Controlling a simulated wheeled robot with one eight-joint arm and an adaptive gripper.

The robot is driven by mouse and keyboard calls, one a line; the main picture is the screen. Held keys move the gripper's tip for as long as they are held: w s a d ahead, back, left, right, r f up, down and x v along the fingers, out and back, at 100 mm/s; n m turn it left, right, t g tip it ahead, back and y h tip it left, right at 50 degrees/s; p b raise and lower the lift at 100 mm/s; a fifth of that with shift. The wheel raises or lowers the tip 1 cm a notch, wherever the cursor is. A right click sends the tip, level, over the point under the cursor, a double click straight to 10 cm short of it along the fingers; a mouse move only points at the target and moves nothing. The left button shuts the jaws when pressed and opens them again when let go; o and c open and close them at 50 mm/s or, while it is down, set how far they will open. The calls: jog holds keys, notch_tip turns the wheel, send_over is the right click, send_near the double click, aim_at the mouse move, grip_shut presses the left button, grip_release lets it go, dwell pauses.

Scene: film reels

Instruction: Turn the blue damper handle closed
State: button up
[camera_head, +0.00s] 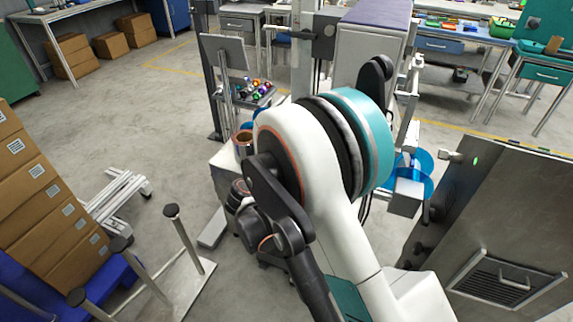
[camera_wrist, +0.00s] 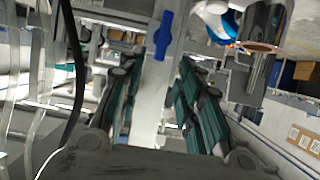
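The blue damper handle (camera_wrist: 163,36) shows in the wrist view at the top, a little left of centre. It is a short blue bar, close to upright in the picture, on a pale grey post or panel. My gripper (camera_wrist: 157,68) has its two teal-padded fingers spread apart, with nothing held between them. The handle appears beyond the fingertips, and I see no contact. In the head view I cannot make out the handle; my arm covers the middle of that picture, and I cannot clearly see the gripper there.
A grey metal cabinet with a vent (camera_head: 507,283) stands at the right. Stacked cardboard boxes (camera_head: 38,190) and a low metal frame (camera_head: 178,285) are at the left. Workbenches line the back. Open floor (camera_head: 120,110) lies at the upper left. A dark cable (camera_wrist: 76,75) crosses the wrist view's left side.

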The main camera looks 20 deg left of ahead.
jog(key=b+x, duration=0.1)
jog(key=x, duration=0.5)
jog(key=shift+b, duration=0.3)
jog(key=shift+w, duration=0.15)
grip_shut()
